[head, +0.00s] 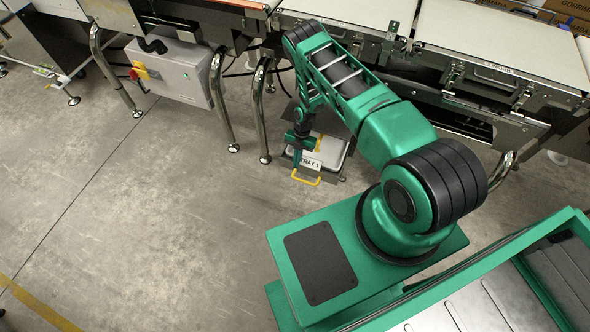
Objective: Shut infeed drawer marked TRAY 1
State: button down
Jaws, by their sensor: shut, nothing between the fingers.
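The infeed drawer (332,157) marked TRAY 1 stands out from under the conveyor, low near the floor, so it is open. Its front carries a white TRAY 1 label (311,161) and a yellow handle (305,180). My gripper (297,163) is shut and empty. It points down at the left end of the drawer front, beside the label and just above the handle in the picture. I cannot tell whether it touches the drawer. My gripper and wrist hide part of the drawer's left and back.
Steel conveyor legs (262,110) stand left of the drawer. A grey control box (173,73) with a red and yellow switch hangs further left. The belt frames (487,85) run above and behind. The floor (150,220) in front and to the left is clear.

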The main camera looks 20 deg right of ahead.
jog(key=shift+w+d, duration=1.3)
jog(key=shift+d, duration=0.05)
